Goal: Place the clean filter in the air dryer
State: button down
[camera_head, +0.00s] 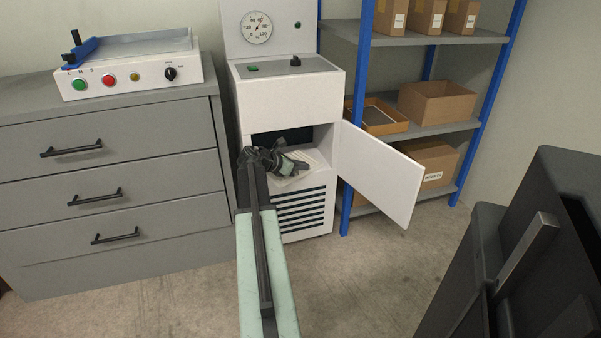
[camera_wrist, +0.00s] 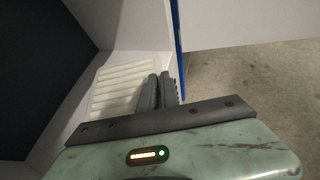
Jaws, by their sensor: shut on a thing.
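The air dryer (camera_head: 283,97) is a white cabinet with a dial gauge on top and a slatted vent low on its front. Its door (camera_head: 378,172) stands open to the right, showing a dark compartment. My gripper (camera_head: 294,168) is at this opening, shut on the clean filter (camera_wrist: 120,92), a white pleated panel. The filter also shows as a pale edge in the head view (camera_head: 316,160), partly hidden by my gripper. In the wrist view my fingers (camera_wrist: 158,92) grip the filter's right edge. How deep the filter sits I cannot tell.
A grey drawer unit (camera_head: 110,175) with a button panel device (camera_head: 130,72) on top stands close on the left. A blue-posted shelf (camera_head: 420,38) with cardboard boxes (camera_head: 436,102) is behind the open door. Dark equipment (camera_head: 545,215) fills the right foreground. The floor between is clear.

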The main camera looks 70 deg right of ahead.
jog(key=shift+r, duration=0.1)
jog(key=c, duration=1.6)
grip_release()
jog(key=shift+r+p, duration=0.15)
jog(key=shift+p, duration=0.15)
jog(key=p+v, duration=0.5)
jog(key=v, duration=0.5)
jog(key=shift+w+a+r, duration=0.1)
jog(key=shift+a+r, duration=0.15)
jog(key=shift+a, duration=0.1)
jog(key=shift+w+a+r, duration=0.1)
jog(key=shift+w+a, duration=0.2)
jog(key=shift+a, duration=0.2)
